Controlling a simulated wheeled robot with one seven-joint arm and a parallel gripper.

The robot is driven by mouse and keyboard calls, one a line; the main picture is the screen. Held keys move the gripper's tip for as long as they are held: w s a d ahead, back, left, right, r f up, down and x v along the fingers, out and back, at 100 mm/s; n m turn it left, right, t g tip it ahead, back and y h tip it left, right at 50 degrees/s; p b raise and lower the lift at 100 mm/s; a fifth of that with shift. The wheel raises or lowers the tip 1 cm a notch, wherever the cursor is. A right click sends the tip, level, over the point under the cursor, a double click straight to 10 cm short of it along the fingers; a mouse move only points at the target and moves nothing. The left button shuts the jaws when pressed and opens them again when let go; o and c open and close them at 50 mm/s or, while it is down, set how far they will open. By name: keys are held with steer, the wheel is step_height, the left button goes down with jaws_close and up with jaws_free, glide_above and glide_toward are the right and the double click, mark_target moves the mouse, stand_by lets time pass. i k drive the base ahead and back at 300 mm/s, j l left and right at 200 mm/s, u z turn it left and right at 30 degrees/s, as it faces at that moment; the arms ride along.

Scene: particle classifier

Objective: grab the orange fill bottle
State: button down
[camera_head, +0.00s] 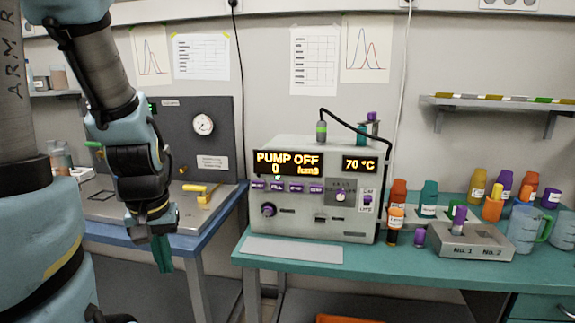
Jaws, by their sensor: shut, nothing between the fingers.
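My gripper (163,255) hangs fingers down at the left, in front of the blue-edged bench. It is shut and empty, far from the bottles. Several orange items stand on the teal bench at the right. One orange bottle (398,192) stands right beside the pump machine. A smaller orange container with a white label and dark lower part (395,224) stands in front of it. Another orange bottle (527,188) is farther right, partly hidden. I cannot tell by label which is the fill bottle.
The grey pump machine (312,190) reads PUMP OFF, 0 and 70 °C. A flat grey plate (305,250) lies in front of the machine.

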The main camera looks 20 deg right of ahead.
mark_target(398, 192)
steer(key=l, duration=0.4)
steer(key=k+l+u, duration=0.15)
steer(key=l, duration=0.25)
steer(key=k+l, duration=0.1)
steer(key=l, duration=0.3)
steer(key=k+l+u, duration=0.1)
steer(key=l, duration=0.3)
steer(key=k+l+u, duration=0.1)
steer(key=l, duration=0.3)
steer(key=k+l, duration=0.1)
steer(key=l, duration=0.25)
steer(key=k+l+u, duration=0.15)
steer(key=l, duration=0.25)
steer(key=i, duration=0.5)
